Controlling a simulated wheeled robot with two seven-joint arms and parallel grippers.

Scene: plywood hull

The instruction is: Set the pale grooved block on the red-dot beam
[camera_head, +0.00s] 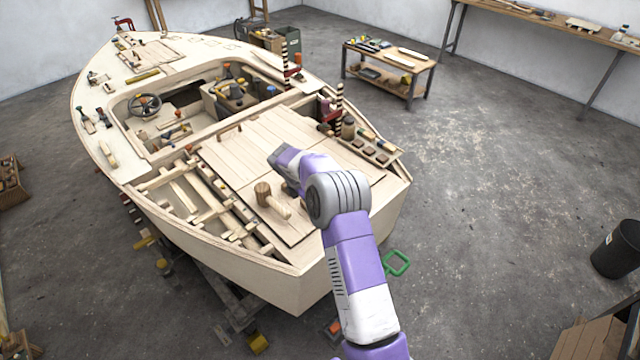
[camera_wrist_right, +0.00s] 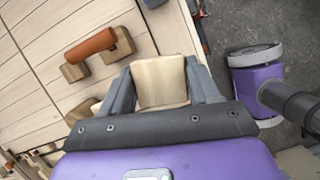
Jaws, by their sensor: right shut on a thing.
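My right gripper (camera_wrist_right: 160,84) is shut on a pale wooden block (camera_wrist_right: 160,78), which sits between its two grey fingers. No groove can be made out on the face I see. In the head view my right gripper (camera_head: 287,178) is over the pale planked deck of the boat, and my own arm mostly hides the block. Several pale beams (camera_head: 190,196) cross the open bay at the near left of the hull, left of my gripper. I cannot tell a red dot on any of them. My left gripper is not in view.
A wooden mallet (camera_head: 263,193) lies on the deck beside my gripper. In the wrist view an orange-brown cylinder (camera_wrist_right: 90,46) lies near brown blocks (camera_wrist_right: 122,42). Striped posts (camera_head: 339,97) and small items stand along the hull's right side. A low tool table (camera_head: 425,68) stands behind.

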